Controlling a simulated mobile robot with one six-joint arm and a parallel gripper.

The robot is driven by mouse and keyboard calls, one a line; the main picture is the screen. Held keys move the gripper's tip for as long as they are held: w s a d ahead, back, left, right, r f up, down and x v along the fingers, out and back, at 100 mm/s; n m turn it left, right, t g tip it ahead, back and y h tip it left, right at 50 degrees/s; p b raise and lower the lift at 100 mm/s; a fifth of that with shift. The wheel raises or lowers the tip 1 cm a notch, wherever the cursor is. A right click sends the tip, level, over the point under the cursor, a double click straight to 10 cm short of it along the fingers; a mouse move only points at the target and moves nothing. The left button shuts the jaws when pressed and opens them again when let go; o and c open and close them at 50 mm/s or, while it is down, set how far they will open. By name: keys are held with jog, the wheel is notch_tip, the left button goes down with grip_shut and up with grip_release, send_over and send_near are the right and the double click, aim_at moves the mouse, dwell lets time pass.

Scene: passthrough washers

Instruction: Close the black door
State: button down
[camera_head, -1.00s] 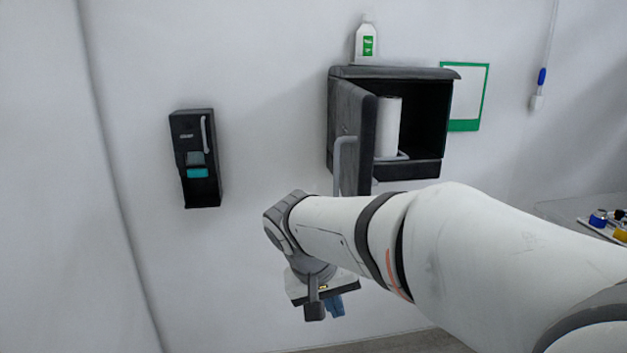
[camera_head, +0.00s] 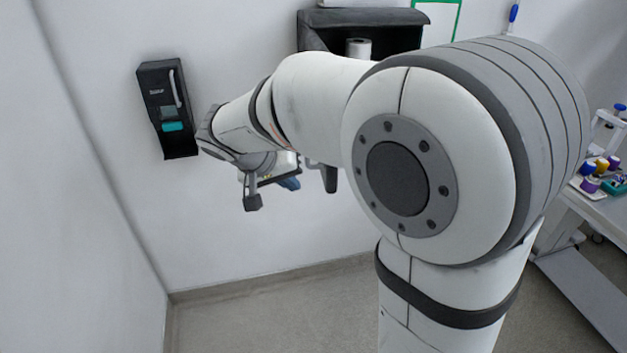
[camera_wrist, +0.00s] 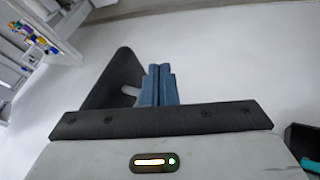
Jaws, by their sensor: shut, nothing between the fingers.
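The black door (camera_head: 331,180) belongs to the dark wall cabinet (camera_head: 318,32). My arm hides most of it in the head view; only its lower end shows below the arm. In the earlier head frame it stands open, swung out on the left side. My gripper (camera_head: 290,184) is to the left of that lower end, with its blue fingers shut and empty. In the wrist view the shut blue fingers (camera_wrist: 160,72) point ahead, and a dark panel, apparently the door (camera_wrist: 114,82), stands just left of them with a pale handle piece. I cannot tell whether they touch.
A black dispenser (camera_head: 166,110) hangs on the wall to the left. A white paper roll (camera_head: 358,47) is inside the cabinet. A green-framed sheet (camera_head: 458,22) hangs to the right. A table (camera_head: 600,208) with small items stands at the right edge. The floor below is clear.

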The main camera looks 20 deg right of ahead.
jog(key=d, duration=0.1)
jog(key=d+f+p, duration=0.1)
jog(key=d, duration=0.1)
jog(key=d+f+p, duration=0.1)
jog(key=d, duration=0.1)
jog(key=shift+w+d+f, duration=0.1)
jog(key=shift+w+d, duration=0.1)
